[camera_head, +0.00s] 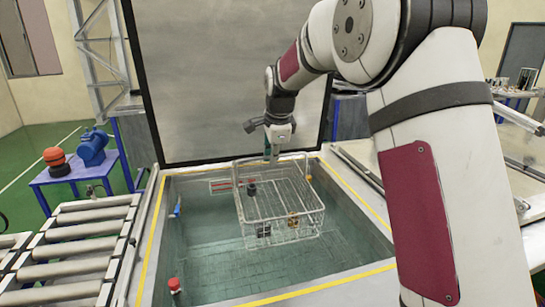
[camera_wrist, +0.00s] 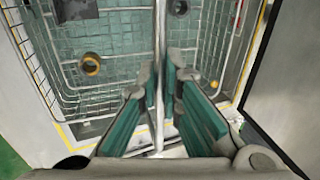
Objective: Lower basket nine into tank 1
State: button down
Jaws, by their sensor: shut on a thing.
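A wire basket (camera_head: 280,229) hangs level from my gripper (camera_head: 272,152), within the outline of the open tank (camera_head: 190,266). No number is readable on the basket. A red and white tag (camera_head: 220,186) shows near its left rim. Several small parts lie in it, among them a brass ring (camera_wrist: 90,64). In the wrist view my gripper (camera_wrist: 161,82) has its green-padded fingers closed around a thin metal bar of the basket. The tank has a teal inside with a grid at the bottom. I cannot tell whether the basket's bottom touches liquid.
A large grey lid panel (camera_head: 230,80) stands raised behind the tank. A roller conveyor (camera_head: 80,245) runs along the left. A blue table (camera_head: 78,178) holds a blue motor and a red-topped part.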

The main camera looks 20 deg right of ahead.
jog(key=shift+r, duration=0.1)
notch_tip(320, 180, down, 29)
jog(key=g+b, duration=0.1)
jog(key=b, duration=1)
dwell(2.7)
jog(key=shift+f, duration=0.25)
dwell(0.6)
jog(key=c, duration=1.7)
grip_release()
jog(key=shift+s+f, duration=0.1)
jog(key=shift+s, duration=0.05)
